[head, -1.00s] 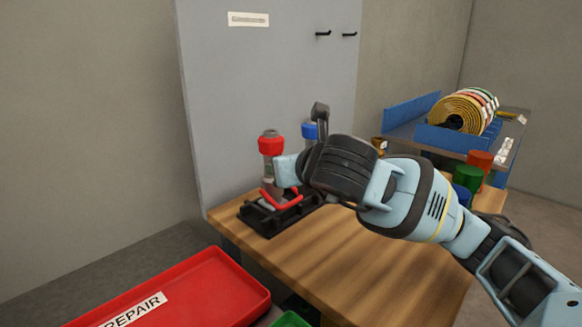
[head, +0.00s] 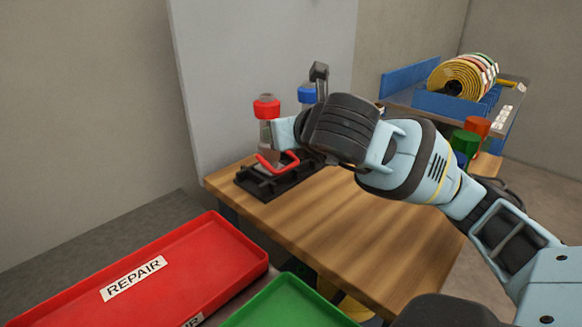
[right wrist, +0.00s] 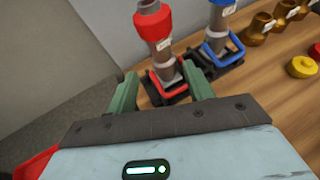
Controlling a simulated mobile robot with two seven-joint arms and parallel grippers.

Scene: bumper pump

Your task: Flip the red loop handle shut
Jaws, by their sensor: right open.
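The red loop handle (head: 278,163) sits low on the front of the red-capped coupling (head: 266,110), on a black base (head: 262,187) on the wooden bench. My right gripper (head: 284,138) is just behind and above the handle. In the right wrist view its two green fingers are apart, with nothing held, and the red loop handle (right wrist: 168,86) shows between them. The loop sticks out from the foot of the red coupling (right wrist: 153,22); whether a finger touches it I cannot tell. My left gripper is out of view.
A blue-capped coupling with a blue loop (right wrist: 232,52) stands right beside the red one. Brass fittings (right wrist: 262,24) and a yellow cap (right wrist: 302,67) lie further right. A red REPAIR tray (head: 200,255) and a green tray (head: 290,305) are in front. The bench front (head: 350,230) is clear.

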